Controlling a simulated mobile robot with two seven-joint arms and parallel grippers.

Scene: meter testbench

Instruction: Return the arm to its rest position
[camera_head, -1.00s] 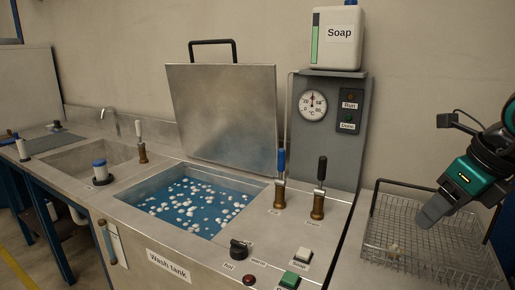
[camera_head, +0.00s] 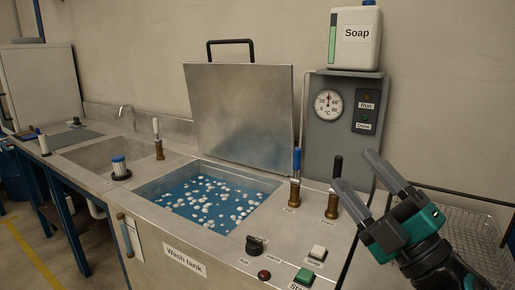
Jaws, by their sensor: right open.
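My right gripper (camera_head: 362,180) comes in from the lower right, its two grey fingers apart and pointing up and left. It is open and empty, and in the picture it lies in front of the wire basket's left part and near the black-handled valve. The wash tank (camera_head: 185,262) stands open with its lid (camera_head: 240,112) raised; blue water (camera_head: 208,200) with white floating pieces fills it. My left gripper is not in view.
A black-handled valve (camera_head: 334,202) and a blue-handled valve (camera_head: 295,180) stand up from the tank top. A wire basket (camera_head: 470,235) is at right. The knob (camera_head: 255,245) and buttons line the front edge. A soap container (camera_head: 355,38) sits above the gauge panel (camera_head: 345,140).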

